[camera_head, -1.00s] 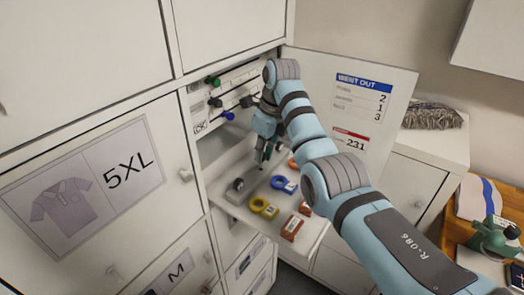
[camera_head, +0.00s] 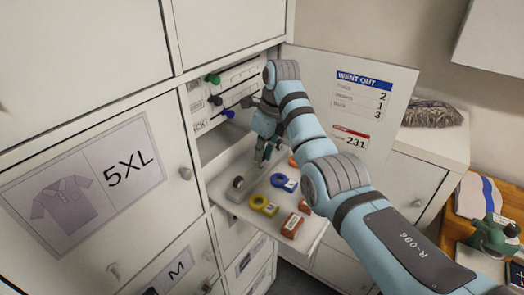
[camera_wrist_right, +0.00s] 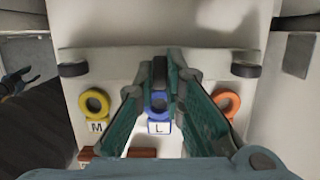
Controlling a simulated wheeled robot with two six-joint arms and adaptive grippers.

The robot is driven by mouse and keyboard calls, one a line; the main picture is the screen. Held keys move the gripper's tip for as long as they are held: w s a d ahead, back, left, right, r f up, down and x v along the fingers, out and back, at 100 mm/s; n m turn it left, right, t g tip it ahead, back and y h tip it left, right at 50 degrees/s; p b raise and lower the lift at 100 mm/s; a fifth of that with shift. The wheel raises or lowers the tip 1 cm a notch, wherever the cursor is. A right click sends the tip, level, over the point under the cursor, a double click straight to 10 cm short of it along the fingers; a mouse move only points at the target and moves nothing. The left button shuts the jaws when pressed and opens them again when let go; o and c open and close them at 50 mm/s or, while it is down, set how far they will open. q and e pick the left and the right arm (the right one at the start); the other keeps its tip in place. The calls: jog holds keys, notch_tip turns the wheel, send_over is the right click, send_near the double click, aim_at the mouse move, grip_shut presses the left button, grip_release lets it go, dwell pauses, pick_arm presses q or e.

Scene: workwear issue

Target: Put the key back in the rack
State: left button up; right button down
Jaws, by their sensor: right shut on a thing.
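My right gripper (camera_head: 264,153) reaches into the open cabinet, above the white fold-down flap (camera_head: 228,207). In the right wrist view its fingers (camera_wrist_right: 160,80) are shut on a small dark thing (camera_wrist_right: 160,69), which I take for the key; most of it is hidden. A blue ring with an L tag (camera_wrist_right: 158,103) lies below and between the fingers; whether they touch it I cannot tell. The rack with coloured knobs (camera_head: 235,77) is behind the gripper, partly hidden by my arm. My left gripper is not in view.
The open door (camera_head: 390,75) stands right of my arm. Drawer fronts flank the opening on the left.

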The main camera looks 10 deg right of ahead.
jog(key=shift+x, duration=1)
dwell(2.0)
jog(key=c, duration=1.6)
grip_release()
jog(key=shift+s+d, duration=0.15)
